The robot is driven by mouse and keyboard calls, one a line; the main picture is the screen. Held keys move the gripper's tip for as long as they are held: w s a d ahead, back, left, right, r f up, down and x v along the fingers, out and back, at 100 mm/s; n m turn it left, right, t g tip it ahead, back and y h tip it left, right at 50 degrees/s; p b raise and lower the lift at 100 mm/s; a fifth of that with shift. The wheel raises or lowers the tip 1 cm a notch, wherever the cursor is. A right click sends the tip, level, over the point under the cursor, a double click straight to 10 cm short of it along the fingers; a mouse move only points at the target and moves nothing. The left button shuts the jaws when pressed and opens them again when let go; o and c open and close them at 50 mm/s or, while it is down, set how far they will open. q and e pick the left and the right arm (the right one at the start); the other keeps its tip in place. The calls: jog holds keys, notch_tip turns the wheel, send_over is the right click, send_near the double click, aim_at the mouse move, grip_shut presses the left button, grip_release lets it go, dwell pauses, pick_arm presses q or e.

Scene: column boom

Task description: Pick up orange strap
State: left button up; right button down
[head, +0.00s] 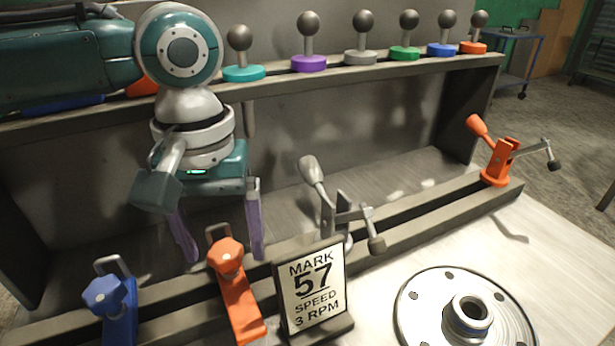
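The orange strap (242,311) stands on the front rail, with a faceted orange knob (228,256) and a slotted upper end. My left gripper (222,252) points down from the upper left. Its two purple fingers are apart with nothing held between them. In the picture the top of the strap shows between and just below the fingertips. I cannot tell how far the fingers are from it in depth. My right gripper is not in view.
A blue strap (118,318) stands to the left and a sign (314,290) close to the right. A grey clamp (327,205) and an orange clamp (496,162) stand along the rail. Ball-topped knobs line the upper shelf (400,68). A round flange (410,310) lies front right.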

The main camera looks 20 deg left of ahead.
pick_arm(q)
grip_shut()
jog(key=shift+r, duration=0.1)
dwell(0.4)
notch_tip(320, 180, up, 20)
jog(key=p, duration=0.4)
dwell(0.4)
